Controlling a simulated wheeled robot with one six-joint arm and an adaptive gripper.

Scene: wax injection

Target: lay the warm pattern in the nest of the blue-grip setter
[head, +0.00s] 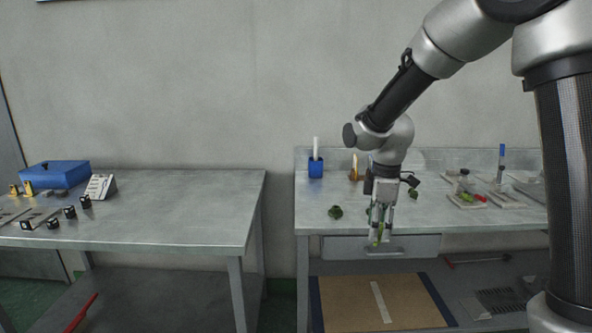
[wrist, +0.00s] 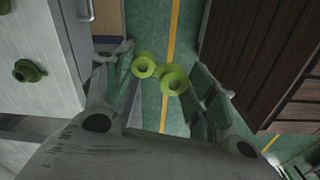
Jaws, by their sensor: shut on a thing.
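My gripper (head: 380,238) is shut on a yellow-green pattern (wrist: 161,73) with ring-shaped ends, which shows between the fingertips in the wrist view. In the head view the pattern (head: 378,234) is small and partly hidden by the fingers. The gripper points down at the front edge of the right bench, and the wrist view shows floor beneath the pattern. I cannot tell which is the blue-grip setter, and no nest shows clearly.
A dark green piece (head: 336,212) lies on the right bench (head: 318,195); it also shows in the wrist view (wrist: 28,71). Another (head: 413,194) lies beside my wrist. A blue cup (head: 316,168) stands behind. The left bench (head: 190,205) holds a blue box (head: 55,175) and small black blocks.

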